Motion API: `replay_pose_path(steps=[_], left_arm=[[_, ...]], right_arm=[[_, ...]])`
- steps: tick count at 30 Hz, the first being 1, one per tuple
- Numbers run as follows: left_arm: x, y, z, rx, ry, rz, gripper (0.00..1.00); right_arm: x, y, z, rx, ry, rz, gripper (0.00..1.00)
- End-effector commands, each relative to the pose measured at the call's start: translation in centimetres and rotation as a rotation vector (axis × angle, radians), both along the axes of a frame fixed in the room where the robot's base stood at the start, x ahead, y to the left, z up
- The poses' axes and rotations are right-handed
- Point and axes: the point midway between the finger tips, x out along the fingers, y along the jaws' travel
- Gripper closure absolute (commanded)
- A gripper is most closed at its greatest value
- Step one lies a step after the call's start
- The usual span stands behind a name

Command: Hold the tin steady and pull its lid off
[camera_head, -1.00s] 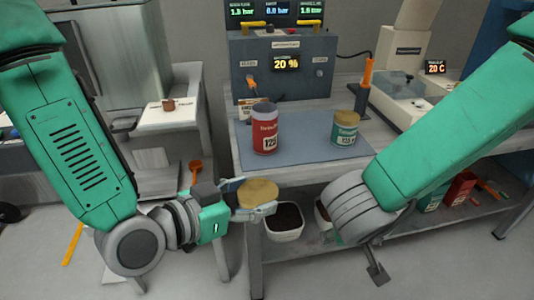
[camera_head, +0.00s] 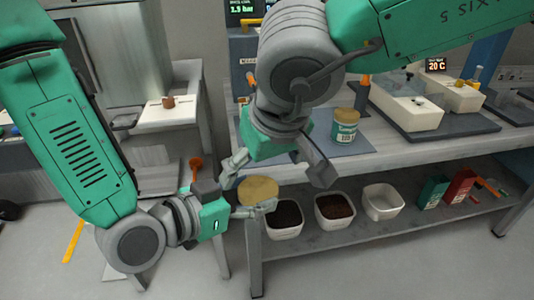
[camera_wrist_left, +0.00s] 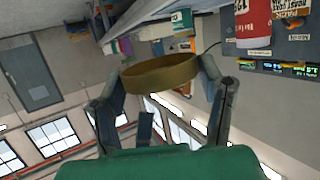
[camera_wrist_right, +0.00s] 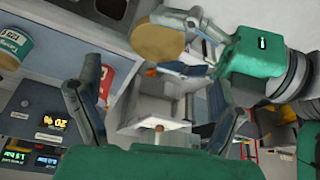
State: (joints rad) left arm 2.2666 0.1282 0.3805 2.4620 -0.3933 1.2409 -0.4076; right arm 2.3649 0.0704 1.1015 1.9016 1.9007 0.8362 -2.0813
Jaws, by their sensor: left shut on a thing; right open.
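My left gripper (camera_head: 252,196) is shut on a tan round lid (camera_head: 258,189), held in front of the bench's edge. In the left wrist view the lid (camera_wrist_left: 160,73) is a shallow golden-brown disc between the fingertips. A red tin (camera_wrist_left: 253,25) shows there at the top right; in the head view my right arm hides it. A teal tin (camera_head: 345,125) with a tan top stands upright on the blue mat. My right gripper (camera_head: 280,170) is open, pointing down just above the held lid, apparently empty and apart from it. The right wrist view also shows the held lid (camera_wrist_right: 158,43).
The blue mat (camera_head: 360,145) lies on the grey bench. White bins (camera_head: 383,201), two with dark contents, and teal and red boxes (camera_head: 458,187) stand on the lower shelf. White trays (camera_head: 405,105) stand at the back right. A side table (camera_head: 165,118) is at the left.

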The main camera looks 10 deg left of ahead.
Motion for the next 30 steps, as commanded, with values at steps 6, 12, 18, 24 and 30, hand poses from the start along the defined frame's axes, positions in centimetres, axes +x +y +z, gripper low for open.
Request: replay_pose_path(steps=[6,12,18,24,30], left_arm=[[0.0,0.0,0.0,0.0,0.0,0.0,0.73],[0.0,0.0,0.0,0.0,0.0,0.0,0.73],[0.0,0.0,0.0,0.001,-0.001,0.0,0.73],[0.0,-0.1,0.0,0.001,-0.001,0.0,0.73],[0.0,-0.1,0.0,0.0,-0.001,0.0,0.73]], right_arm=[[1.3,0.9,-4.1,-0.003,0.001,-0.001,0.12],[2.2,1.4,-6.5,-0.002,0.0,-0.002,0.12],[2.6,1.6,-7.4,0.0,-0.001,-0.002,0.12],[2.6,1.6,-7.4,0.001,-0.002,-0.002,0.12],[2.6,1.6,-7.4,0.0,-0.001,-0.002,0.64]])
